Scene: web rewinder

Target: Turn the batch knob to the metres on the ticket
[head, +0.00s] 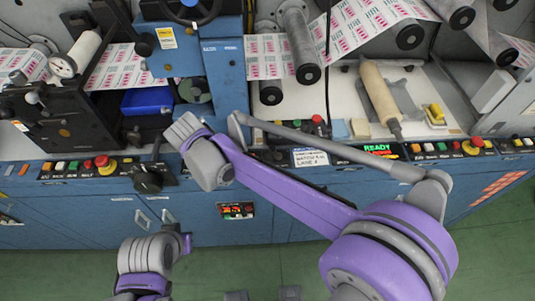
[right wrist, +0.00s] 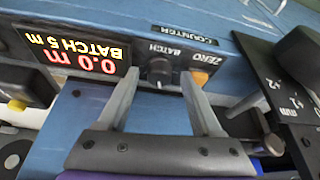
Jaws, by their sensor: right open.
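The batch knob (right wrist: 159,70) is a dark round knob below the label BATCH on the blue counter panel. The counter display (right wrist: 72,52), upside down in the right wrist view, reads 0.0 m and BATCH 5 m. My right gripper (right wrist: 160,80) is open, with one fingertip on each side of the knob; I cannot tell whether they touch it. In the head view my right arm reaches over the machine, and its gripper and the knob are hidden. A white ticket (head: 310,157) lies on the front ledge; its print is too small to read surely. My left gripper is not shown.
An orange ZERO button (right wrist: 201,77) sits close beside the knob, near one fingertip. A black scale plate (right wrist: 285,90) stands at the right. In the head view, a green READY display (head: 381,149) and several buttons line the blue front panel. A wooden-coloured roller (head: 380,93) lies behind.

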